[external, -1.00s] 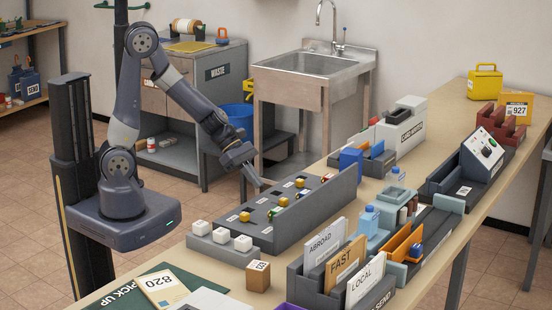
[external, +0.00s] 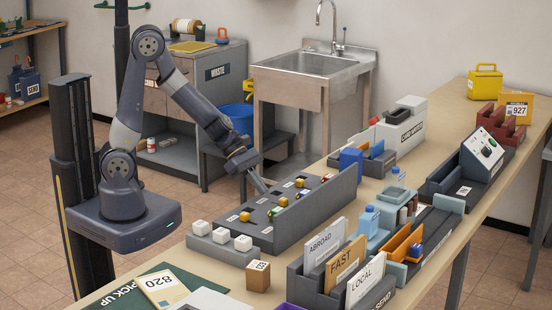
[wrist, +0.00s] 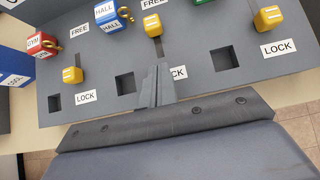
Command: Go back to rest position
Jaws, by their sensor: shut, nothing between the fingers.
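My gripper (external: 262,186) is shut and empty. In the external view its fingertips are at the far edge of the dark grey key panel (external: 262,238), close to its surface; I cannot tell whether they touch. In the wrist view the closed fingers (wrist: 156,84) point at the panel between two square holes, partly covering a LOCK label. Yellow sliders (wrist: 72,75) sit in slots, one near each of two LOCK labels and one near FREE. A blue HALL tag (wrist: 105,14) and a red GYM tag (wrist: 40,43) hang at the panel's upper part.
White blocks (external: 221,236) on a grey stand are in front of the panel. A small brown box (external: 258,276) and an organizer with ABROAD, FAST and LOCAL cards (external: 345,265) stand nearby on the bench (external: 462,128). A sink (external: 312,66) is behind.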

